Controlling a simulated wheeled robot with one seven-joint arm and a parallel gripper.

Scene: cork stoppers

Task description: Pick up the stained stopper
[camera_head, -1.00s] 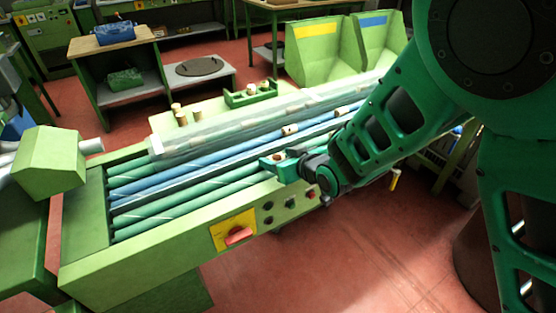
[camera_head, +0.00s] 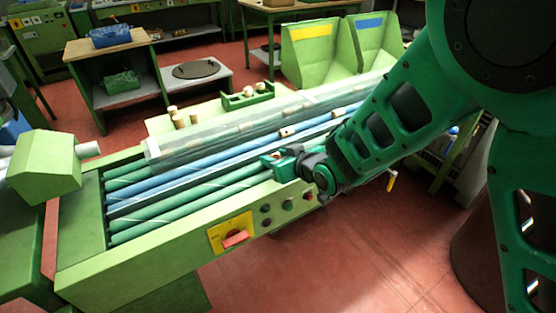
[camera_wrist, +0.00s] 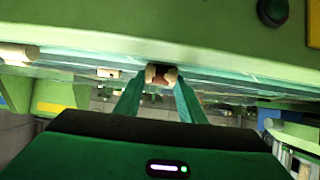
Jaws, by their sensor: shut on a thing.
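My gripper (camera_wrist: 158,82) is shut on a cork stopper (camera_wrist: 160,74), seen between the two green fingertips in the wrist view. Another pale stopper with a dark mark (camera_head: 287,132) lies on the blue roller lane beyond my gripper.
The machine's front panel (camera_head: 160,245) carries a red switch (camera_head: 236,238) and buttons close to my gripper. A clear cover (camera_head: 200,145) runs along the far lanes. A green tray (camera_head: 248,97) with stoppers stands behind, with two green bins (camera_head: 310,60) further back.

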